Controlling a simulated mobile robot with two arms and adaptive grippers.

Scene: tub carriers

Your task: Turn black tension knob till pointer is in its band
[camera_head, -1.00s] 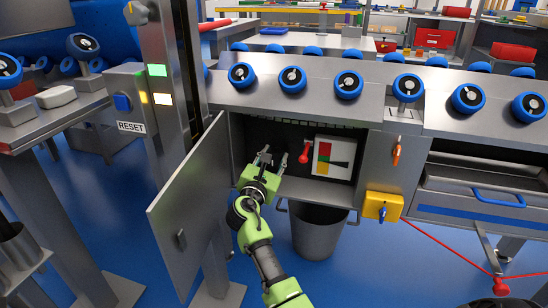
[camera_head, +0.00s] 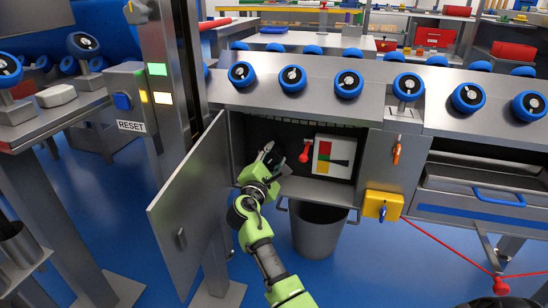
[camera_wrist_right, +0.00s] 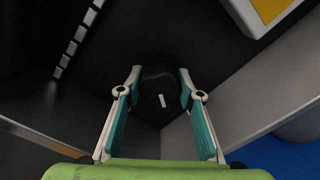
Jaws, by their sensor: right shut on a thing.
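The black tension knob (camera_wrist_right: 158,76) sits between the fingertips of my right gripper (camera_wrist_right: 160,84) in the right wrist view. A short white mark shows on its face, tilted slightly from upright. In the head view my right gripper (camera_head: 268,156) reaches into the open cabinet and hides the knob. It is shut on the knob. The gauge (camera_head: 346,147) is a white plate right of the gripper, with red, green and yellow bands at its left. Its black pointer (camera_head: 340,162) points left at about the green-yellow area; the exact band is too small to tell. My left gripper is out of view.
The cabinet door (camera_head: 186,215) stands open at the left. A red lever (camera_head: 304,154) sits between gripper and gauge. A grey bin (camera_head: 318,235) stands below. A yellow box with a blue handle (camera_head: 375,206) and an orange handle (camera_head: 397,151) are at the right.

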